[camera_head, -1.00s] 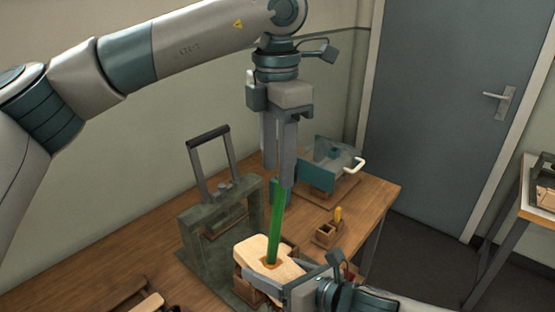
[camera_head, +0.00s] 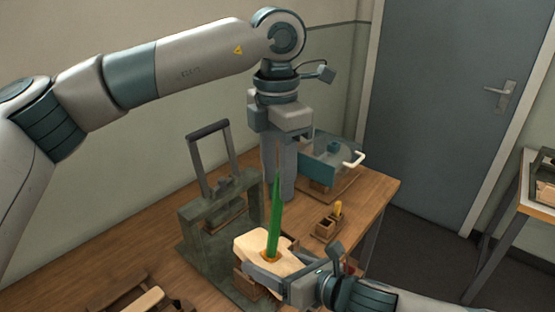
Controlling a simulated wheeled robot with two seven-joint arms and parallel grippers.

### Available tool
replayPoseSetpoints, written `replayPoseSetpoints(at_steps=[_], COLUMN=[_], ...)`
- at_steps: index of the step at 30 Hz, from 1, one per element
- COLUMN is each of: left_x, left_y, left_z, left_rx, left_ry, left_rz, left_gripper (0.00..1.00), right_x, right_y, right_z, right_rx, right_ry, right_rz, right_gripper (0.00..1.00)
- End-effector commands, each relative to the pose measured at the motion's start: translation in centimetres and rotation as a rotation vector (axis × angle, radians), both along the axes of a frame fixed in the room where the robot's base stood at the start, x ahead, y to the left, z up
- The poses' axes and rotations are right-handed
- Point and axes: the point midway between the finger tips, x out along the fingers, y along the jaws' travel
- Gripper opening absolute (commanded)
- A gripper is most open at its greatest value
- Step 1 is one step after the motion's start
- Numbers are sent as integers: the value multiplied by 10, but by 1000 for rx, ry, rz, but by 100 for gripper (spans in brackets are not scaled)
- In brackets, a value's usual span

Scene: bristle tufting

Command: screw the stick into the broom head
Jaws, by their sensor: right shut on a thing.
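The green stick (camera_head: 274,222) stands nearly upright, with its lower end at the orange-rimmed hole of the pale wooden broom head (camera_head: 251,246). How deep it sits in the hole cannot be seen. My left gripper (camera_head: 281,194) points down from above, its fingers around or just behind the upper part of the stick. The fingers overlap in this view, so I cannot tell whether they touch it. My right gripper (camera_head: 280,283) is shut on the near right side of the broom head.
A dark grey-green frame (camera_head: 190,230) with an upright handle stands left of the broom head. Behind are a teal box with a white handle (camera_head: 353,160) and a small wooden holder (camera_head: 325,229) with a yellow item. A wooden piece (camera_head: 149,301) lies at front left.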

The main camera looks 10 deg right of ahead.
Motion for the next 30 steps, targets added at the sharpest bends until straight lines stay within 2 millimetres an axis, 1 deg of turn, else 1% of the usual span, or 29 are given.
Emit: replayPoseSetpoints(at_steps=[1, 6, 12, 15, 20, 28, 29, 30], left_x=[-1, -1, -2, -1, -2, -1, -1, -1], left_y=[0, 0, 0, 0, 0, 0, 0, 0], left_z=[-9, -36, -62, -70, -76, -76, -76, -76], left_rx=[1, 1, 0, 2, 1, 0, 1, 1], left_ry=[3, 4, 2, 1, 0, 0, 0, 0], left_rz=[-1, 0, 0, 0, 1, 1, 1, 1], left_gripper=[38, 38, 38, 38, 38, 38, 34, 24], right_x=[0, 0, 0, 0, 0, 0, 0, 0], right_y=[0, 0, 0, 0, 0, 0, 0, 0], right_z=[1, 1, 1, 1, 1, 1, 1, 1], right_rx=[1, 1, 1, 1, 1, 1, 1, 1], right_ry=[-2, -3, -2, -2, -3, -2, -2, -2], right_rz=[1, 0, 1, 1, 0, 1, 1, 1], right_gripper=[7, 7, 7, 7, 7, 7, 7, 7])
